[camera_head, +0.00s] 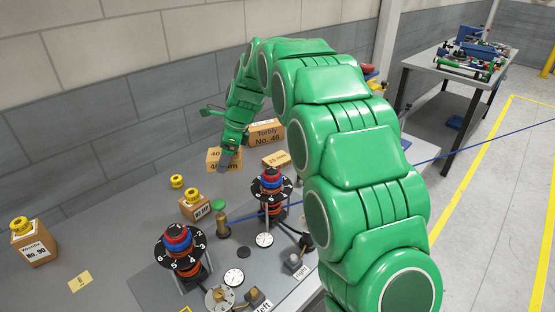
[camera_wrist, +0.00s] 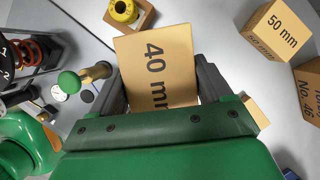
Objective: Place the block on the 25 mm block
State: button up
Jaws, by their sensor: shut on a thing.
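My gripper (camera_head: 230,155) is shut on a tan block marked 40 mm (camera_wrist: 158,65), which sits between the two fingers in the wrist view. A tan block marked 50 mm (camera_wrist: 268,32) lies to the right in the wrist view.
A larger tan block marked No. 46 (camera_head: 266,133) stands behind the gripper. Two dial posts (camera_head: 182,244) (camera_head: 271,187) and a green-knobbed brass post (camera_head: 222,222) stand on the fixture plate. A No. 90 block (camera_head: 34,246) and a yellow card (camera_head: 80,281) are at left.

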jog(key=w+d+m+t, duration=0.1)
jog(key=w+d+m, duration=0.2)
jog(key=d, duration=0.6)
jog(key=w+d+m+t, duration=0.1)
jog(key=w+d+m, duration=0.15)
jog(key=d, duration=0.65)
send_over(274, 157)
jog(key=s+d, duration=0.2)
jog(key=f, duration=0.8)
jog(key=shift+w+a, duration=0.2)
jog(key=shift+a, duration=0.05)
jog(key=shift+w+a+f, duration=0.1)
jog(key=shift+w+f, duration=0.3)
jog(key=shift+f, duration=1.6)
jog(key=shift+f, duration=0.15)
jog(key=o, duration=1.1)
jog(key=shift+c, duration=0.2)
